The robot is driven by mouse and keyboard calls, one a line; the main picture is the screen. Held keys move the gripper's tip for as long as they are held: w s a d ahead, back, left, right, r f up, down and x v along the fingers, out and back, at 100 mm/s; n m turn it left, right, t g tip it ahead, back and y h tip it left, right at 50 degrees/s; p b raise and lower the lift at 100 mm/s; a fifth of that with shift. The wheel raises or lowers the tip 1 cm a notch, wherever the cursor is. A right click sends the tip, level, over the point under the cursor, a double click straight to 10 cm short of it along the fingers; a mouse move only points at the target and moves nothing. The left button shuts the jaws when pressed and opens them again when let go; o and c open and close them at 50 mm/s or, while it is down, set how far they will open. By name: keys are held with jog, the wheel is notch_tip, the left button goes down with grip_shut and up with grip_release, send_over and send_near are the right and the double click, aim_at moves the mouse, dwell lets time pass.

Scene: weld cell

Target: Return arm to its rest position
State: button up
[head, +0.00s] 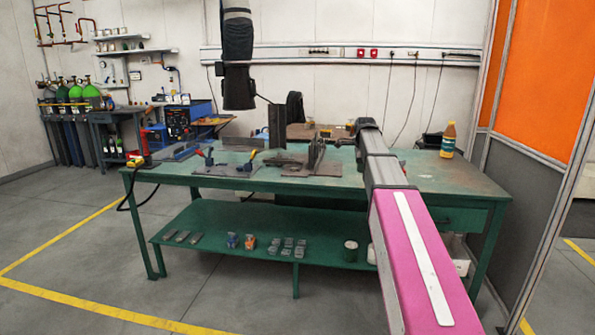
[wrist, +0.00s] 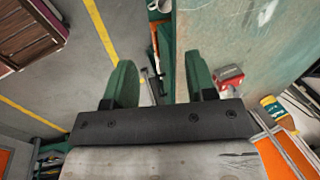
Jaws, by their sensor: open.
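My gripper (wrist: 160,85) shows in the wrist view as two green fingers standing apart on a dark mounting bar. It is open, with nothing held between the fingers; the floor and the workbench edge show beyond the gap. In the head view my arm reaches from the lower right over the green workbench (head: 440,178). I cannot make out the fingers in that view. The bench top also fills the upper right of the wrist view (wrist: 225,30).
A yellow bottle (head: 448,140) stands on the bench right of my arm. Metal fixtures (head: 300,160) and clamps cover the bench's left and middle. A red-and-grey item (wrist: 229,78) lies near the right finger in the wrist view. An orange-panelled partition (head: 548,80) stands at right.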

jog(key=s+a+f+n+g, duration=0.1)
jog(key=s+a+f+n, duration=0.2)
jog(key=s+f+n, duration=0.6)
jog(key=s+a+f+n+g, duration=0.2)
jog(key=s+f+n, duration=0.8)
jog(key=s+f, duration=1.5)
jog(key=shift+s+a+f+y, duration=0.35)
jog(key=shift+s+a, duration=0.3)
jog(key=shift+a, duration=0.55)
